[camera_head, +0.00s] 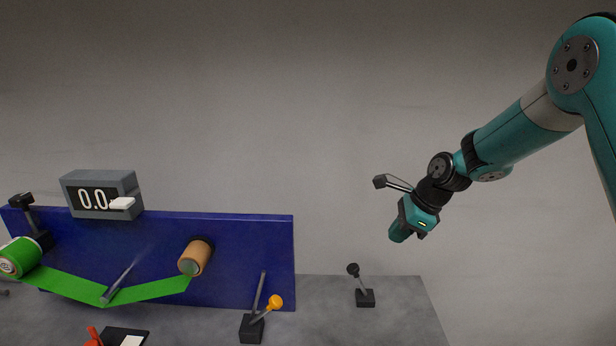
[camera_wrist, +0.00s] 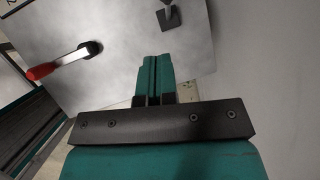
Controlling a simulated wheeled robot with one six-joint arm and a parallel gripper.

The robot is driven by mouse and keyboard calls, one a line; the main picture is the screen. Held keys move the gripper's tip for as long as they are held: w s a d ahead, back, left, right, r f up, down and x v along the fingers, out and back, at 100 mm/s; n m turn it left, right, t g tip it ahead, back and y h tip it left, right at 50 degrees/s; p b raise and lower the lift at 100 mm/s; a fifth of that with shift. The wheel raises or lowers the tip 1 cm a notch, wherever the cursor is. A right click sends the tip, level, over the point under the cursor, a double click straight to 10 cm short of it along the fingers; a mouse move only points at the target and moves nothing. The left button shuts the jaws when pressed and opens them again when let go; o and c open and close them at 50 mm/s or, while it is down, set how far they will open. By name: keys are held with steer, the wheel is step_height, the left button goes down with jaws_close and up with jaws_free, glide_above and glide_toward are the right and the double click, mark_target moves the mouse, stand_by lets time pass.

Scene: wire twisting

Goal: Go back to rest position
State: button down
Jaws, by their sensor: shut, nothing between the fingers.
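My gripper (camera_head: 400,234) hangs in free air at the right of the head view, above and to the right of the grey table. It points down and to the left and holds nothing. In the wrist view its teal fingers (camera_wrist: 155,80) are together, with no object between them. The green spool (camera_head: 20,257) is at the far left of the head view, with a green band (camera_head: 70,286) running from it under a grey rod (camera_head: 118,283) to the orange-brown roller (camera_head: 195,258).
A blue panel (camera_head: 240,245) stands along the table (camera_head: 400,300). A display box (camera_head: 102,193) reading 0.0 sits at its top. A lever with an orange knob (camera_head: 275,302) and a black-knobbed lever (camera_head: 364,297) stand on the table. A red handle (camera_wrist: 42,71) shows in the wrist view.

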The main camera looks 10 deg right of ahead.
steer(key=s+a+r+n+g+b, duration=0.1)
steer(key=s+a+r+n, duration=0.3)
steer(key=s+n, duration=0.25)
steer(key=s+a+r+n, duration=0.4)
steer(key=s+a+n, duration=0.1)
steer(key=s+n, duration=0.15)
steer(key=s+a+r+n+g, duration=0.1)
steer(key=s+n, duration=0.6)
steer(key=s, duration=0.3)
steer(key=s+a+r+n+b, duration=0.1)
steer(key=s+n, duration=0.7)
steer(key=s, duration=0.2)
steer(key=shift+s+a+g, duration=0.35)
steer(key=shift+a+g, duration=0.05)
